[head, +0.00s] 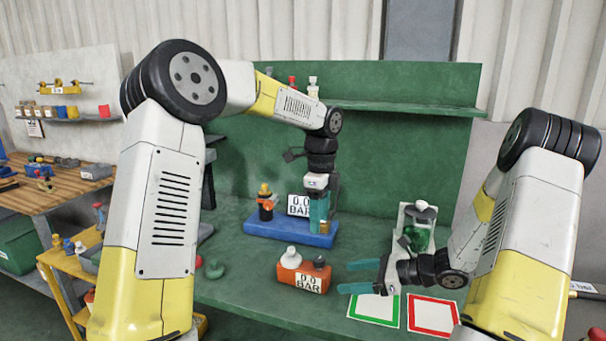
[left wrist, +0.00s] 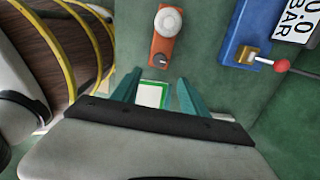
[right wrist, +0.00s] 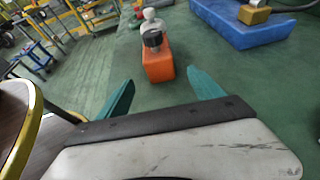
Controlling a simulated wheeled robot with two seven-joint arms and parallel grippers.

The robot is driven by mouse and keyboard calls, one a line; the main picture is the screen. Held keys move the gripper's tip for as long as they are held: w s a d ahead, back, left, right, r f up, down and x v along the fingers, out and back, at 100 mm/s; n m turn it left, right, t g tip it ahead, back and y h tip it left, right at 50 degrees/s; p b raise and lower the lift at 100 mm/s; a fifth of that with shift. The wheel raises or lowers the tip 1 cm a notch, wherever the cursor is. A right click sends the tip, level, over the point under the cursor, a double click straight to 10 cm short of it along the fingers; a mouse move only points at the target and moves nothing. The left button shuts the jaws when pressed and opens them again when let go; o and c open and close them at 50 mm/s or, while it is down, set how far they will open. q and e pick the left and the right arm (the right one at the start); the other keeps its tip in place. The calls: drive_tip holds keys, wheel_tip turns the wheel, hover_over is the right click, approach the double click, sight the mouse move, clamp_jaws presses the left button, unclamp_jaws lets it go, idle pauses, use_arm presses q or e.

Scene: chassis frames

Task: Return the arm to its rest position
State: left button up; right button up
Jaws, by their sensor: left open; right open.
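My left gripper (head: 319,222) points down in the head view, at the right end of a blue gauge unit (head: 290,232) on the green bench. Its teal fingers are apart and empty in the left wrist view (left wrist: 154,84). I cannot tell whether they touch the unit. My right gripper (head: 345,277) is low over the bench, pointing left, right of an orange gauge unit (head: 302,273). Its fingers are apart and empty in the right wrist view (right wrist: 160,78), with the orange unit (right wrist: 158,65) beyond them.
A green-edged white square (head: 374,309) and a red-edged one (head: 432,314) lie at the bench front, below my right arm. A white stand with a green jar (head: 417,236) is behind that arm. A shelf (head: 400,107) crosses the back panel. A wooden workbench (head: 60,190) stands left.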

drive_tip(key=shift+s+d+r, duration=0.15)
drive_tip(key=shift+d+r, duration=0.05)
drive_tip(key=shift+d, duration=0.05)
use_arm(q)
drive_tip(key=s+a+r+n+t, duration=0.3)
drive_tip(key=s+a+r+n, duration=0.6)
drive_tip(key=s+a+n, duration=0.15)
use_arm(e)
drive_tip(key=s+a+r+n+g+h, duration=0.4)
drive_tip(key=s+r+n+h, duration=0.1)
drive_tip(key=s+r+n, duration=0.75)
use_arm(q)
drive_tip(key=s+a+n+t+h, duration=0.1)
drive_tip(key=s+a+n, duration=0.3)
drive_tip(key=s, duration=0.3)
drive_tip(key=s+a+n+t+h, duration=0.1)
drive_tip(key=s+a+n+t, duration=0.1)
drive_tip(key=s+a+n, duration=0.2)
drive_tip(key=s+n, duration=0.3)
drive_tip(key=shift+s+f, duration=0.2)
drive_tip(key=shift+f, duration=0.2)
use_arm(e)
drive_tip(key=s+d+r+n+t+h, duration=0.4)
drive_tip(key=s+r+n, duration=0.4)
drive_tip(key=r+n, duration=0.2)
drive_tip(key=shift+s+d+r+n+t+h, duration=0.2)
drive_tip(key=shift+r+n+t+h, duration=0.2)
drive_tip(key=shift+r+h, duration=0.35)
